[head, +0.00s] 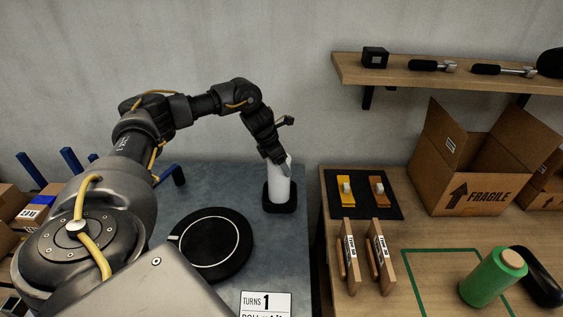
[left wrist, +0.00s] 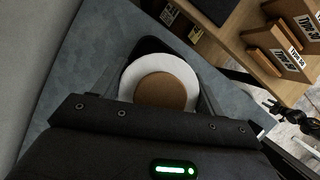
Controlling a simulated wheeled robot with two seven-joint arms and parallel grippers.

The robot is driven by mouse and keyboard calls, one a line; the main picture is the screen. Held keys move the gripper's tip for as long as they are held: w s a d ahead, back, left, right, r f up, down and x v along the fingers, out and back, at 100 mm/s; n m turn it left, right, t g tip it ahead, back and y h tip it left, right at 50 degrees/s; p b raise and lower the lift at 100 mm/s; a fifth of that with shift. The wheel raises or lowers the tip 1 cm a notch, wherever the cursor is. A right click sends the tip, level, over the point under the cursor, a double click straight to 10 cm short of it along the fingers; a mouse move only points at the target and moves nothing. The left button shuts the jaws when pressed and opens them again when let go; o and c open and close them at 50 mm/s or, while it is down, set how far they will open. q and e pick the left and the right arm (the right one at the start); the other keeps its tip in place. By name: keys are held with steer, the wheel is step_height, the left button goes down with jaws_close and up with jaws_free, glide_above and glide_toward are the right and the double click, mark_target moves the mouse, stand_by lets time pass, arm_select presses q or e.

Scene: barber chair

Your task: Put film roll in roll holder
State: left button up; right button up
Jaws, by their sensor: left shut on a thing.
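The white film roll (head: 279,184) stands upright on the black square roll holder (head: 281,208) at the right side of the grey table. My left gripper (head: 276,158) reaches down from above and is shut on the roll's upper end. In the left wrist view the film roll (left wrist: 124,80) shows from its end, with a brown core, between the fingers. The dark roll holder (left wrist: 150,46) shows behind it. The roll's lower end meets or overlaps the holder in the picture; whether it is fully seated I cannot tell. My right gripper is not clearly in view.
A black turntable (head: 222,245) lies left of the holder, with a "TURNS 1" sign (head: 265,303) in front. The wooden table at right holds a green roll (head: 492,279), a black mat (head: 362,208) with tools, and a "FRAGILE" box (head: 462,192). A shelf (head: 440,80) hangs above.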

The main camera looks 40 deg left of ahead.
arm_select(q)
steer(key=shift+w+f, duration=0.1)
steer(key=shift+f, duration=0.25)
steer(key=shift+f, duration=0.1)
steer(key=o, duration=1.7)
steer(key=v, duration=1.2)
